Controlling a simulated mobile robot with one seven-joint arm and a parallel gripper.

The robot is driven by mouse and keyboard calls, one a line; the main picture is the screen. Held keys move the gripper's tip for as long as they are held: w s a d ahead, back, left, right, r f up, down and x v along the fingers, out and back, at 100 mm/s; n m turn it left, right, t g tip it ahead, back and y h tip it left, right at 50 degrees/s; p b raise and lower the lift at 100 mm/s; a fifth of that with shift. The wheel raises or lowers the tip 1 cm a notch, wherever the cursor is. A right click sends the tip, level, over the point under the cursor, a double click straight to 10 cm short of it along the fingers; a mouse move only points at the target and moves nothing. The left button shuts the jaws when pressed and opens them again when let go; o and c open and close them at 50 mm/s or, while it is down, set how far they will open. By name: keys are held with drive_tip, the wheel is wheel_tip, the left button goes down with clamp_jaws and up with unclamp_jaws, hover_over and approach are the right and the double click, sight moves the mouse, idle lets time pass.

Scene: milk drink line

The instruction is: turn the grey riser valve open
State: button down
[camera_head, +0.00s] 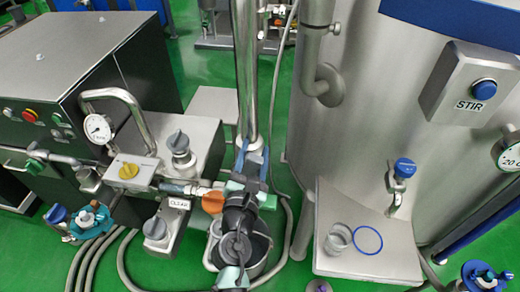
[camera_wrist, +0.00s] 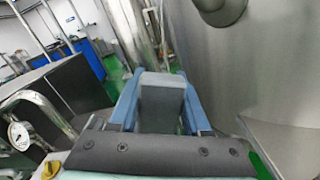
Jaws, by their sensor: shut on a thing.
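The riser is an upright steel pipe (camera_head: 246,70) in the middle of the head view. My gripper (camera_head: 250,163) is at its lower part, with its dark wrist below hiding much of the spot. In the wrist view, a grey block-like handle (camera_wrist: 161,100), which I take for the grey riser valve, stands between the two blue fingers of my gripper (camera_wrist: 160,112). The fingers are shut on it, one on each side. The valve body and the handle's angle to the pipe are hidden, so I cannot tell how far it is turned.
Left of my gripper are an orange knob (camera_head: 213,201), a yellow knob (camera_head: 129,170), grey knobs (camera_head: 178,142) and a gauge (camera_head: 98,128). A bucket (camera_head: 262,262) stands below. At right, a steel tank (camera_head: 375,100) has a blue tap (camera_head: 404,168) above a glass (camera_head: 338,240).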

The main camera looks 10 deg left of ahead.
drive_tip(key=shift+a+r+n+p, duration=0.1)
drive_tip(key=shift+a+n+p, duration=0.4)
drive_tip(key=shift+n, duration=0.6)
drive_tip(key=shift+a+r+n+p, duration=0.1)
drive_tip(key=shift+a+n+p, duration=0.4)
drive_tip(key=shift+n, duration=0.6)
drive_tip(key=shift+a, duration=0.15)
drive_tip(key=shift+c, duration=1.8)
unclamp_jaws()
drive_tip(key=s+b, duration=0.1)
drive_tip(key=s, duration=1.2)
drive_tip(key=shift+b, duration=0.3)
